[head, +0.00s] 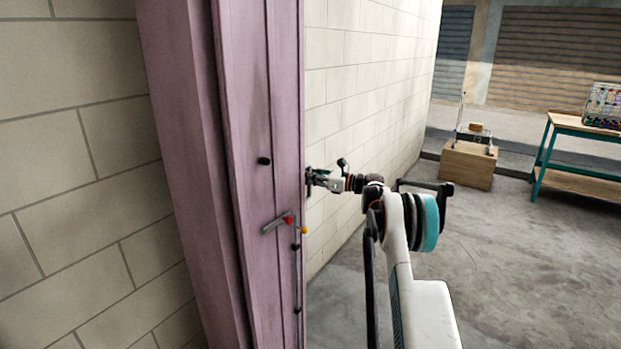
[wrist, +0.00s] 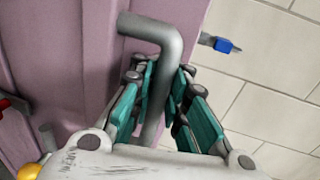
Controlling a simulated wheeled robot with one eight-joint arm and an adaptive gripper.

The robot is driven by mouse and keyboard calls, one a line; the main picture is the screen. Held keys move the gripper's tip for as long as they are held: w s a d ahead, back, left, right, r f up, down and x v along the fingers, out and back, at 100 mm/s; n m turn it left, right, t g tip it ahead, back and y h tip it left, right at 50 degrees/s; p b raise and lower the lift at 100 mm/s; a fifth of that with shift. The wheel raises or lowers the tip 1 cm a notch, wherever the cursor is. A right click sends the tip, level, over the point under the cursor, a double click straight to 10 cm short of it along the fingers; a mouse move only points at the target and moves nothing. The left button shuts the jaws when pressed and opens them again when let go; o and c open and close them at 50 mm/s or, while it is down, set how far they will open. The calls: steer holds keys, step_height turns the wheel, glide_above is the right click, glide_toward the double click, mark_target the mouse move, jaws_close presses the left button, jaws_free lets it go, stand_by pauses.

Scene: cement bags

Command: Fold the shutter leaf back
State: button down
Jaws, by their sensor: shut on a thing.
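The pink shutter leaf (head: 262,110) stands upright, seen at a steep angle in the head view. It also fills the left of the wrist view (wrist: 85,60). My gripper (head: 312,181) is at the leaf's right edge in the head view. In the wrist view its teal fingers (wrist: 160,78) are closed around the straight part of a grey bent handle (wrist: 155,32). The handle's other end reaches the pink face. A grey lever (head: 274,224) with a red part and a yellow knob (head: 304,230) sit lower on the leaf. The handle is hidden in the head view.
A pale block wall (head: 350,70) runs behind my gripper. A blue-tipped pin (wrist: 225,45) shows near the wall. A wooden box (head: 467,166) and a teal-framed bench (head: 580,128) stand back right. The grey floor (head: 530,260) on the right is clear.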

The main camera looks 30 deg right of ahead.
steer(key=shift+w+d, duration=0.1)
steer(key=shift+d, duration=0.1)
steer(key=c, duration=1.6)
jaws_free()
steer(key=shift+d, duration=0.15)
steer(key=shift+a, duration=0.2)
steer(key=v, duration=1.2)
steer(key=shift+a, duration=0.1)
